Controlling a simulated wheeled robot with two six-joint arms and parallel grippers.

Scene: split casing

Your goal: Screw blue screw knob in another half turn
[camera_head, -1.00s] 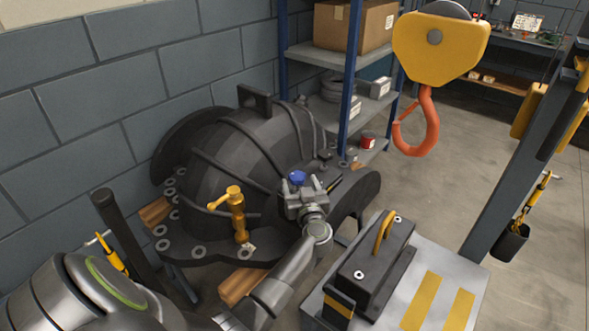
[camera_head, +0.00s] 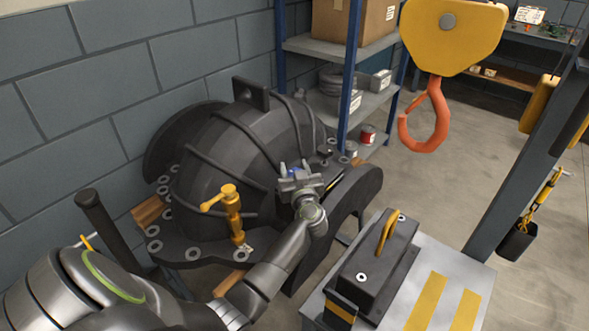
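The blue screw knob (camera_head: 294,172) sits on the flange at the right side of the dark domed casing (camera_head: 225,150). Only a small part of it shows behind my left gripper. My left gripper (camera_head: 291,168) is at the knob, with its two light fingertips on either side of it. Whether the fingers touch the knob is hidden by the gripper body. My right gripper is not in view.
A yellow T-handled post (camera_head: 232,215) stands on the casing's front flange, left of my arm. A black box with a yellow handle (camera_head: 372,265) sits on a grey cart (camera_head: 455,275) at the right. An orange crane hook (camera_head: 425,120) hangs at the upper right. Shelves stand behind.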

